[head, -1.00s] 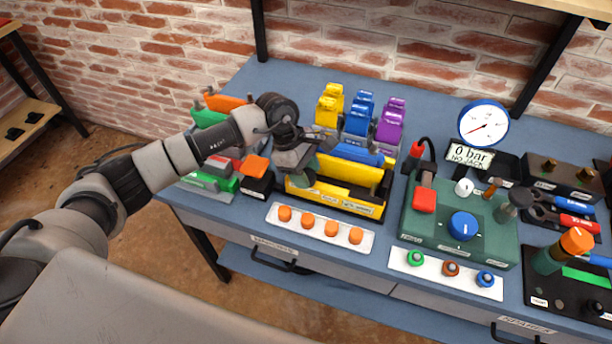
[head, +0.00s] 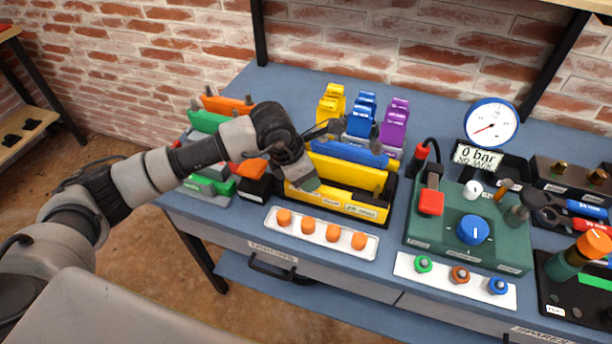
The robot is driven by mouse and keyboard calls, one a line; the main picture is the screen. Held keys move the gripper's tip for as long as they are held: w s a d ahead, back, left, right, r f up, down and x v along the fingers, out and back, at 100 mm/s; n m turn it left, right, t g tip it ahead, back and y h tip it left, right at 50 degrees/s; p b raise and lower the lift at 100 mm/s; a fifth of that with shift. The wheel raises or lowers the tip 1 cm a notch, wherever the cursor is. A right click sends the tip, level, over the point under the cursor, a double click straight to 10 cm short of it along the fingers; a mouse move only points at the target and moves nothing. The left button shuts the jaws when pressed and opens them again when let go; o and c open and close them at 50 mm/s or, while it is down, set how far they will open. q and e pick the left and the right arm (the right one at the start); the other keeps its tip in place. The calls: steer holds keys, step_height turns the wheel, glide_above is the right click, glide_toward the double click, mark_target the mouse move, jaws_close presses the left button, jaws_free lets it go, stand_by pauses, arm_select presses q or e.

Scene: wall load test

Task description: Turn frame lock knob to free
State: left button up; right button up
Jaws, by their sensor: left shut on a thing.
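The yellow frame (head: 362,200) sits in a black holder on the blue bench, with small white labels along its front. My left gripper (head: 305,187) points down at the frame's left front end. It is shut on the frame lock knob there, which the gripper hides. The knob's setting cannot be read. My right gripper is not in view.
A white strip with orange knobs (head: 322,232) lies in front of the frame. Yellow, blue and purple blocks (head: 362,115) stand behind it. A green box with a blue dial (head: 473,229) and a gauge reading 0 bar (head: 491,124) are to the right.

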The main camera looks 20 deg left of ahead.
arm_select(q)
steer(key=shift+n, duration=0.5)
steer(key=o, duration=0.9)
steer(key=b+v, duration=0.1)
steer(key=v, duration=0.9)
steer(key=shift+s+r, duration=0.25)
steer(key=shift+r, duration=0.15)
